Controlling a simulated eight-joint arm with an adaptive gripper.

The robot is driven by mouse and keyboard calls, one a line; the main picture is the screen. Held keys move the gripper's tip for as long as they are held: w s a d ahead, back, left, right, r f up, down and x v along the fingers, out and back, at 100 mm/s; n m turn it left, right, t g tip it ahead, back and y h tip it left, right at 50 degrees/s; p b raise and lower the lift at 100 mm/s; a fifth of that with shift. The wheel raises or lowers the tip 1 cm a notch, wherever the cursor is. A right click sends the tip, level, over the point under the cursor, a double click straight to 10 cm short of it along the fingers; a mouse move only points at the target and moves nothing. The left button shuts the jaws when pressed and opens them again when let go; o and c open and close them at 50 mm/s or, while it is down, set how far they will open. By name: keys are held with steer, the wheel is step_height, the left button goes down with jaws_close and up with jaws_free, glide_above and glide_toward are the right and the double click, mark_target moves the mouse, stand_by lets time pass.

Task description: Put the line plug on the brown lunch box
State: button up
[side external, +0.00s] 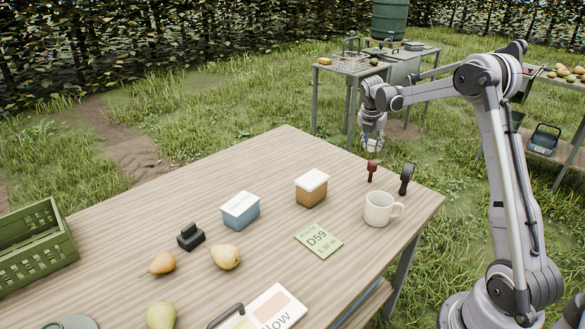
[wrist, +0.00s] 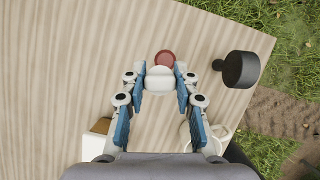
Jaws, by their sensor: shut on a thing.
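My gripper (side external: 373,138) is above the far right part of the table. In the wrist view, its blue-padded fingers (wrist: 160,88) are closed on a small white rounded piece, which I take to be the line plug (wrist: 159,80). In the side view the plug (side external: 373,147) is a pale shape at the fingertips, clear of the table; its lower end is hard to make out. The brown lunch box (side external: 311,192), with a white lid, stands on the table to the left of the gripper. It shows partly at the lower left of the wrist view (wrist: 101,126).
A red knob-like piece (side external: 372,171) stands below the gripper, beside a black one (side external: 407,178) and a white mug (side external: 379,208). A blue lunch box (side external: 240,210), a black block (side external: 190,237), pears (side external: 225,256) and a green card (side external: 319,240) lie further left and nearer.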

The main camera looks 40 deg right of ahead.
steer(key=a+r+n, duration=0.2)
steer(key=a+r, duration=0.4)
steer(key=a, duration=0.6)
glide_above(314, 175)
steer(key=s, duration=0.1)
steer(key=shift+t, duration=0.4)
steer(key=f, duration=0.4)
steer(key=a+f, duration=0.1)
steer(key=f, duration=0.1)
steer(key=shift+s, duration=0.1)
steer(key=shift+w+a+f, duration=0.25)
steer(key=shift+w+f, duration=0.05)
steer(key=shift+f, duration=1.9)
steer(key=shift+f, duration=0.2)
steer(key=o, duration=0.8)
steer(key=shift+c, duration=0.2)
steer(key=shift+r, duration=0.1)
